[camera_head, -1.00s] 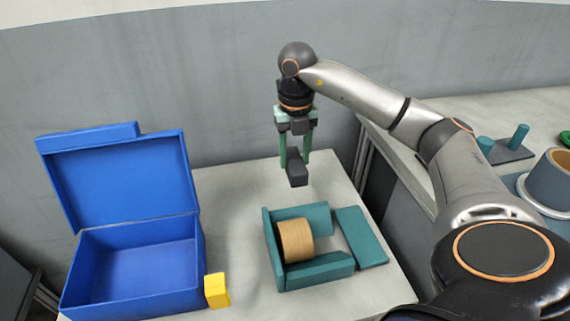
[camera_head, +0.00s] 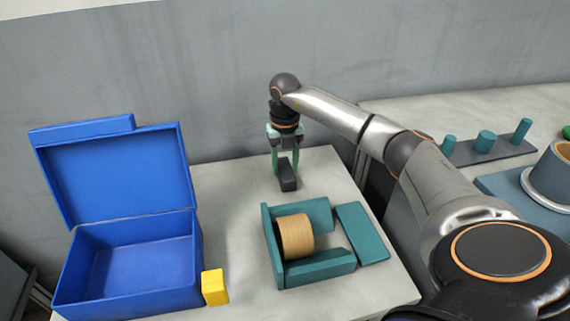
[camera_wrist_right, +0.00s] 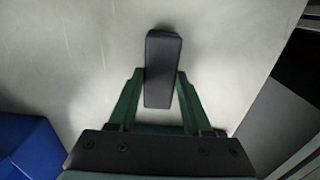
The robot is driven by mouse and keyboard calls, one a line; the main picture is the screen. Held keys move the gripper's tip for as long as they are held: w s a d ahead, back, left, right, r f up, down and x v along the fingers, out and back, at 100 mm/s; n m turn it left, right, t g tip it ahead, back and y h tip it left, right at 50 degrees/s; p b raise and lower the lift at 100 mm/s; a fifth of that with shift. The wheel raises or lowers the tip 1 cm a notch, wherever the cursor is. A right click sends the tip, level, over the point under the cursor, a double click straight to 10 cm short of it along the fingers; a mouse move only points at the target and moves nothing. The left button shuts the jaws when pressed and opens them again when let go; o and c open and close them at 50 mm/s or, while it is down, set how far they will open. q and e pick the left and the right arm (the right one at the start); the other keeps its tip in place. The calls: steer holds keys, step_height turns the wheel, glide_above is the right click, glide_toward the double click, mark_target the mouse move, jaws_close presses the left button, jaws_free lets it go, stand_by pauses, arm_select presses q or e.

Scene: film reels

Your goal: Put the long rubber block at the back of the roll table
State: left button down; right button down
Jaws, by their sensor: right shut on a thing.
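The long rubber block (camera_head: 287,177) is a dark grey bar near the back of the light roll table (camera_head: 237,190). My right gripper (camera_head: 285,168) points down and is shut on the block. In the right wrist view the block (camera_wrist_right: 162,70) sits between the two green fingers of the gripper (camera_wrist_right: 160,85), with the pale table top beneath it. I cannot tell whether the block touches the table. My left gripper is not in view.
A teal cradle (camera_head: 320,272) holds a tan roll (camera_head: 296,236) in front of the block, with a teal plate (camera_head: 362,233) beside it. An open blue box (camera_head: 130,265) and a yellow block (camera_head: 215,287) stand at the left. A grey wall (camera_head: 230,80) rises behind.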

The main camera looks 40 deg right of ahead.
mark_target(285, 168)
steer(key=shift+r, duration=0.1)
steer(key=shift+c, duration=1.7)
jaws_free()
steer(key=shift+r, duration=0.35)
step_height(285, 168, up, 11)
steer(key=p, duration=0.2)
steer(key=shift+r, duration=0.15)
